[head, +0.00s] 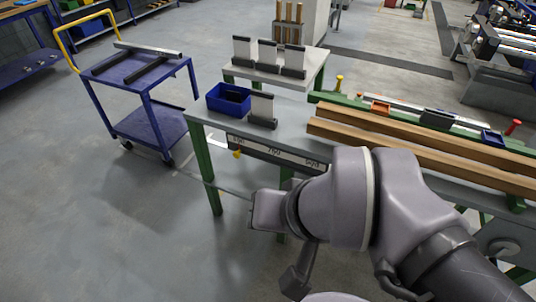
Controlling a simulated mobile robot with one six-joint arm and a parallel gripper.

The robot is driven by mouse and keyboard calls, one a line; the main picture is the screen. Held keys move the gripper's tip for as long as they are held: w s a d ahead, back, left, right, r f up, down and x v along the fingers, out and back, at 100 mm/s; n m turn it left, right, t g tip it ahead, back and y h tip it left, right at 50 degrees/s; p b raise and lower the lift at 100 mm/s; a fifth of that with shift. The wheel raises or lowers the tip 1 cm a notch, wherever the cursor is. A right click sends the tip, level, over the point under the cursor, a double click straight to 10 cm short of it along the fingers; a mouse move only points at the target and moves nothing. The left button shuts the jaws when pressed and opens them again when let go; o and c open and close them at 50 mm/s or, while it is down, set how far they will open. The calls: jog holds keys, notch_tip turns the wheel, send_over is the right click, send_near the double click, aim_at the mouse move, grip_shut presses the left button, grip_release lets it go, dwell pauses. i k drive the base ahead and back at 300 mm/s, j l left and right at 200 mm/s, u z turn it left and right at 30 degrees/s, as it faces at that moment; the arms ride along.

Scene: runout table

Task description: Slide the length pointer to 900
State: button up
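The middle number looks like 750; the others are too small to read surely. A small yellow pointer (236,153) hangs just below the scale near its left end. My arm covers the right part of the scale. My gripper (296,281) seems to be the dark part low in the picture, below and in front of the table edge, apart from the pointer. Its fingers do not show clearly.
A blue bin (229,98) and an upright plate on a dark base (262,110) stand on the table's left end. Long wooden beams (420,146) lie to the right. A blue trolley (145,100) stands at left. The floor before the table's left end is clear.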

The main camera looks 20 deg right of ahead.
aim_at(236, 154)
jog(key=i+l+z, duration=0.1)
jog(key=i+z, duration=0.25)
jog(key=i, duration=0.2)
jog(key=i+z, duration=0.35)
jog(key=i, duration=0.2)
jog(key=k+j, duration=0.05)
